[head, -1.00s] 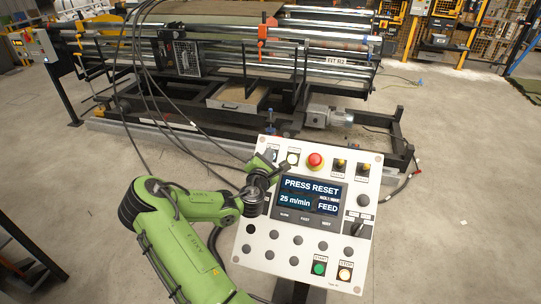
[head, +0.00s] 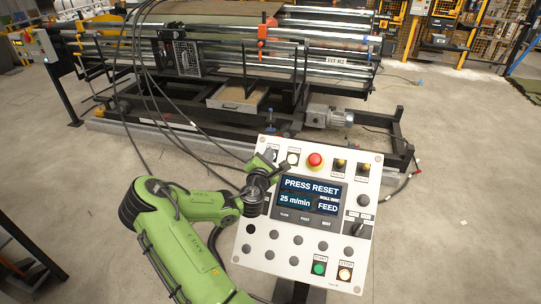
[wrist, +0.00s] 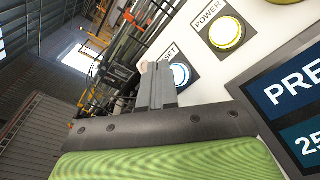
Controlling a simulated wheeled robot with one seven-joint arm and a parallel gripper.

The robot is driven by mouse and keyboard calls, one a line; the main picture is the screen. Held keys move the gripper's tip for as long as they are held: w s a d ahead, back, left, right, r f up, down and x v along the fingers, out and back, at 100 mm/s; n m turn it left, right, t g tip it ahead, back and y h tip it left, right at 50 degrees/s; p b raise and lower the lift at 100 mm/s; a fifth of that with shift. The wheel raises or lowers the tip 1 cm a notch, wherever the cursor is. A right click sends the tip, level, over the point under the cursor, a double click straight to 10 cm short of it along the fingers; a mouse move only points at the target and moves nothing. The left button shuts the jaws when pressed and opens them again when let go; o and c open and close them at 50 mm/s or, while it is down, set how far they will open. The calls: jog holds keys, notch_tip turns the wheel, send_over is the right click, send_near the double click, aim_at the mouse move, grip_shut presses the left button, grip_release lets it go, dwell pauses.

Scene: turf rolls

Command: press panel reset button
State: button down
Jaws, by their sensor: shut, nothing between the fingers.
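The control panel (head: 266,246) is a tilted white board with a screen (head: 308,197) that reads PRESS RESET. The reset button (wrist: 180,75), white with a blue ring, sits at the panel's upper left. Its label is partly covered by my fingers in the wrist view. My gripper (wrist: 158,84) is shut and empty, with its fingertips close beside the reset button. I cannot tell whether they touch it. In the head view my gripper (head: 268,160) is at the panel's top left corner and partly hides the button there.
The power button (wrist: 226,33) is just right of reset. A red emergency stop (head: 315,160), a green button (head: 319,268) and several other knobs share the panel. Behind stands a large roller machine (head: 230,60) with hanging cables. Open floor (head: 460,180) lies to the right.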

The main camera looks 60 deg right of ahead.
jog(key=shift+d+f, duration=0.25)
jog(key=shift+f, duration=0.05)
jog(key=shift+d+f, duration=0.25)
jog(key=shift+f, duration=0.1)
dwell(0.6)
jog(key=shift+w+r, duration=0.1)
jog(key=shift+a+r, duration=0.55)
jog(key=a+r, duration=0.1)
jog(key=a+r+p, duration=0.2)
jog(key=r, duration=0.1)
jog(key=shift+s, duration=0.35)
dwell(1.0)
